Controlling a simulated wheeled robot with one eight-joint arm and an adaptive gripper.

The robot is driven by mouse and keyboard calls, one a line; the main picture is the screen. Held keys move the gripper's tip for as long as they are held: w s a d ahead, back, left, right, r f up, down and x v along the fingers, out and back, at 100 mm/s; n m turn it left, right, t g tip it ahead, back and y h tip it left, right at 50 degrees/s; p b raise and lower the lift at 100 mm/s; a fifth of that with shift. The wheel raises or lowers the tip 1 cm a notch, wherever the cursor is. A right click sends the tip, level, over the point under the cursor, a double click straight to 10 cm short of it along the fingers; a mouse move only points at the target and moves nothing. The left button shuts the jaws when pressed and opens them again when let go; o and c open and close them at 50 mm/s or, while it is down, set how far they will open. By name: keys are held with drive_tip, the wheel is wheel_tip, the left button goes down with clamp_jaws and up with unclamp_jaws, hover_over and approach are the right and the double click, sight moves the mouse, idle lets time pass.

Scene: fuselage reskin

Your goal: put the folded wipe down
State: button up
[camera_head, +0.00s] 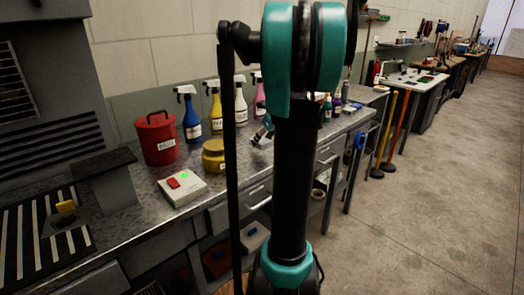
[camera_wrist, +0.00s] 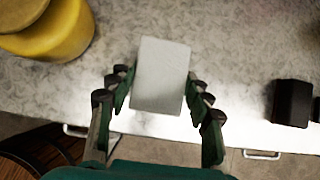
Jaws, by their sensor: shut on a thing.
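The folded wipe (camera_wrist: 160,75) is a pale grey-white rectangular pad in the middle of the wrist view. My gripper (camera_wrist: 158,92) is shut on it, with a green finger on each long side. It is over the metal workbench (camera_wrist: 232,60); I cannot tell whether the wipe touches the surface. In the head view my gripper (camera_head: 262,133) shows small over the bench, right of the yellow jar (camera_head: 213,155), partly hidden by my own arm. The wipe is hard to make out there.
The yellow jar also shows at the wrist view's upper left (camera_wrist: 50,30). A dark block (camera_wrist: 291,102) stands at right. On the bench are a red can (camera_head: 157,140), several spray bottles (camera_head: 190,118) and a white box with a red button (camera_head: 181,187). The bench around the wipe is clear.

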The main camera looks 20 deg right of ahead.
drive_tip(key=shift+f, duration=2.3)
drive_tip(key=shift+f, duration=0.15)
drive_tip(key=o, duration=1.5)
drive_tip(key=shift+o, duration=0.2)
drive_tip(key=v, duration=1.2)
drive_tip(key=shift+s, duration=0.1)
